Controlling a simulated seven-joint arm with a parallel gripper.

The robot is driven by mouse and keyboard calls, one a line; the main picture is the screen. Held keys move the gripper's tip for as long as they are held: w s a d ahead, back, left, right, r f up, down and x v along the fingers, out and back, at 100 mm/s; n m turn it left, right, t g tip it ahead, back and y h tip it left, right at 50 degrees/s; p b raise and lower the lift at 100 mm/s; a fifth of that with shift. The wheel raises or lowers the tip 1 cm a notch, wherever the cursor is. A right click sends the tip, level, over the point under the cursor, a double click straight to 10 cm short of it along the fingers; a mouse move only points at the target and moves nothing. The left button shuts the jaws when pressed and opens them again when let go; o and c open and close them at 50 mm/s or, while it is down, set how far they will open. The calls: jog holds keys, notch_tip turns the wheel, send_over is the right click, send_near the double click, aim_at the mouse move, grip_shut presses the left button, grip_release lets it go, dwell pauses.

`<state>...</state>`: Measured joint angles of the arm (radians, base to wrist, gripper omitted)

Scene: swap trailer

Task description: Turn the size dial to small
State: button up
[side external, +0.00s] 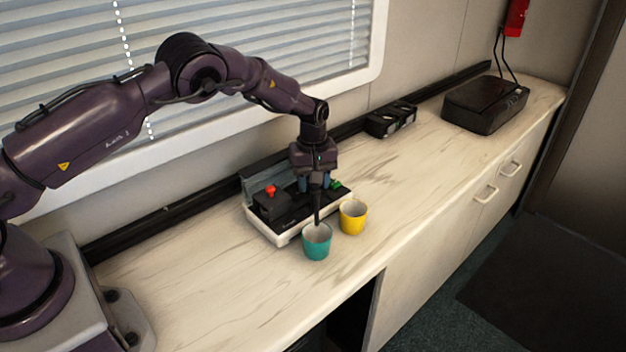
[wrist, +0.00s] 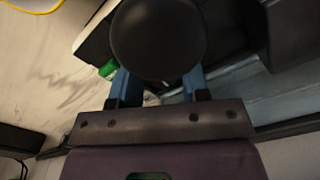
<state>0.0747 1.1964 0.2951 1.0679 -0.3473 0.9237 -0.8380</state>
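A low machine with a pale base (side external: 283,239) and black top parts stands on the counter, with a red knob (side external: 270,190) and a green part (side external: 336,185). My gripper (side external: 315,187) is over its middle, pointing down, with its blue fingers apart. In the wrist view, a large dark round part (wrist: 158,40) covers the fingertips, so what lies between them is hidden. The green part also shows there (wrist: 107,69), beside one finger. I cannot make out the size dial or its setting. A thin black part (side external: 317,207) hangs below my gripper, above the teal cup.
A teal cup (side external: 317,246) and a yellow cup (side external: 353,219) stand close in front of the machine. A small black device (side external: 391,120) and a larger black box (side external: 485,105) sit farther along the counter. The counter between them and the cups is clear.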

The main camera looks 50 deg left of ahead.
notch_tip(320, 180, up, 13)
dwell(0.5)
jog(key=s+d+r+m+t, duration=0.1)
jog(key=s+r+m, duration=0.3)
jog(key=s, duration=0.7)
jog(key=s+d+r+m+t, duration=0.1)
jog(key=s+r+m+t, duration=0.1)
jog(key=s+r+m, duration=0.2)
jog(key=s+d+r+m+t, duration=0.2)
jog(key=s+r, duration=0.7)
jog(key=s, duration=1)
jog(key=shift+r+m+t, duration=0.3)
jog(key=shift+r+m, duration=0.05)
jog(key=shift+m, duration=0.85)
